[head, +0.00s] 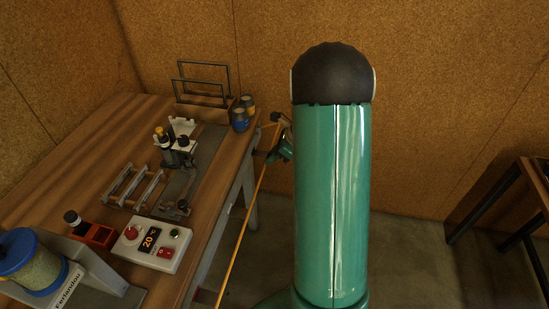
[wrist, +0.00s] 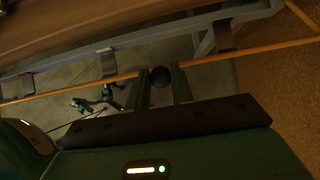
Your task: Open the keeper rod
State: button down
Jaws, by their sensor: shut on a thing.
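A long thin orange rod (head: 258,190), which looks like the keeper rod, runs along the right side of the wooden table in the head view. It crosses the wrist view (wrist: 230,54) from left to upper right, where it bends. In the head view my gripper (head: 278,147) is beside the table's right edge, partly hidden by my green arm. The knob cannot be made out there.
A cork wall stands behind. Another table (head: 510,195) stands far right.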

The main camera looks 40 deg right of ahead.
jog(key=shift+w+a+r, duration=0.2)
jog(key=shift+w, duration=0.05)
jog(key=c, duration=1.2)
grip_release()
jog(key=shift+f, duration=0.1)
jog(key=shift+c, duration=0.2)
jog(key=shift+s, duration=0.1)
jog(key=shift+s+d+r, duration=0.1)
jog(key=shift+d+r, duration=0.1)
jog(key=v, duration=1.3)
jog(key=shift+s, duration=0.2)
jog(key=shift+r, duration=0.1)
